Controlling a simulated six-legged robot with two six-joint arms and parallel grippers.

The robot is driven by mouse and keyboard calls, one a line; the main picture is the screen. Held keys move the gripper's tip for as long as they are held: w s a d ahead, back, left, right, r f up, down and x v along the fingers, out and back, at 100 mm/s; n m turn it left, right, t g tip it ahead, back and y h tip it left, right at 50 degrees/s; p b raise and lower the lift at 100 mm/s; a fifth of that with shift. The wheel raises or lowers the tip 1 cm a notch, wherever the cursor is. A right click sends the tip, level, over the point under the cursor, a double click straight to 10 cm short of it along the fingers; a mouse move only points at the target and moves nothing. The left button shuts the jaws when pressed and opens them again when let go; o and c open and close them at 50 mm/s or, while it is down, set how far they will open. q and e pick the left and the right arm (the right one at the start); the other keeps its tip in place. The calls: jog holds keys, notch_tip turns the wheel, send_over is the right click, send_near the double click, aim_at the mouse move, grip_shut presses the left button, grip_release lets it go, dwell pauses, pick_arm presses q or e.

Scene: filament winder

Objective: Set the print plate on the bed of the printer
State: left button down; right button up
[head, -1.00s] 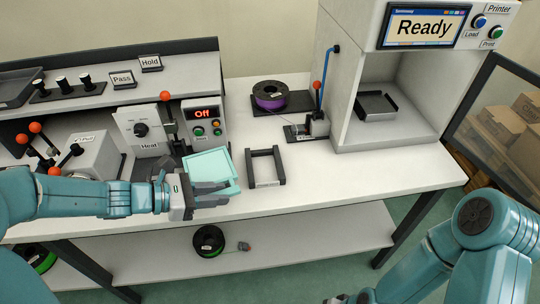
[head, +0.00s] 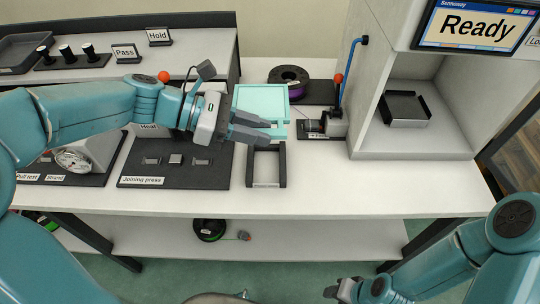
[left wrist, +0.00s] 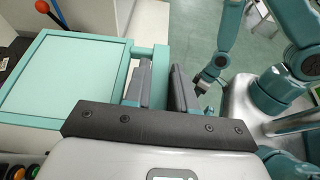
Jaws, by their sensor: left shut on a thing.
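The print plate (head: 262,102) is a flat teal square, held above the worktop in the head view, above and behind a dark open frame. It also fills the left of the left wrist view (left wrist: 62,78). My left gripper (head: 268,129) is shut on a teal part at the plate's near edge; its dark fingers also show in the left wrist view (left wrist: 162,86). The bed (head: 405,106) is a dark raised-edge tray inside the white printer (head: 372,83), and is empty. My right gripper (head: 343,290) is low at the bottom, far from the plate; its jaw state is unclear.
The dark frame (head: 266,168) stands on the worktop's front part. A purple filament spool (head: 291,84) and a red-knobbed lever (head: 336,92) stand between plate and printer. The printer's side wall (head: 363,100) borders its open front. The worktop before the printer is clear.

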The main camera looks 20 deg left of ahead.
pick_arm(q)
jog(key=shift+d+r, duration=0.1)
jog(key=shift+d, duration=0.25)
jog(key=shift+w, duration=0.15)
jog(key=shift+a, duration=0.15)
jog(key=shift+s+a, duration=0.1)
jog(key=shift+s, duration=0.3)
jog(key=shift+f, duration=0.35)
notch_tip(320, 180, down, 18)
jog(key=shift+w+f+b, duration=0.15)
jog(key=shift+f+b, duration=0.1)
jog(key=shift+b, duration=0.65)
jog(key=shift+w+f, duration=0.15)
jog(key=shift+f, duration=0.15)
pick_arm(e)
notch_tip(320, 180, down, 2)
jog(key=shift+a, duration=0.1)
